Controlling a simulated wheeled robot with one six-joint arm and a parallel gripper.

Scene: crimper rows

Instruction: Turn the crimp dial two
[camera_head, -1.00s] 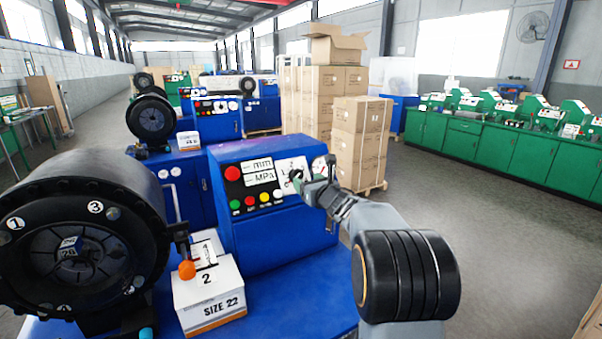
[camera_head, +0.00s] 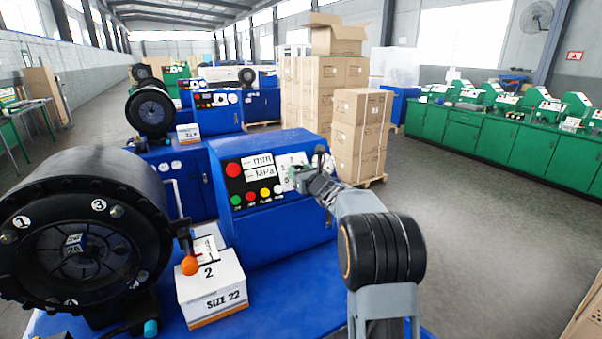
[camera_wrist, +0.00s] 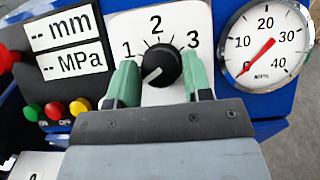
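The crimp dial (camera_wrist: 162,67) is a round black knob on a white plate (camera_wrist: 205,20) marked 1, 2 and 3. Its white pointer mark aims to the lower left, below the 1 and away from the 2 at the top. My gripper (camera_wrist: 161,78) has its green fingers apart, one on each side of the knob. White plate shows between the left finger and the knob; I cannot tell whether the right finger touches. In the head view my gripper (camera_head: 314,180) is in front of the plate (camera_head: 291,166) and hides the knob.
Left of the dial are mm and MPa displays (camera_wrist: 70,45) and red, green and yellow buttons (camera_wrist: 54,110). A pressure gauge (camera_wrist: 266,45) is on the right. The black crimper head (camera_head: 85,230) and a SIZE 22 box (camera_head: 212,285) stand at the left.

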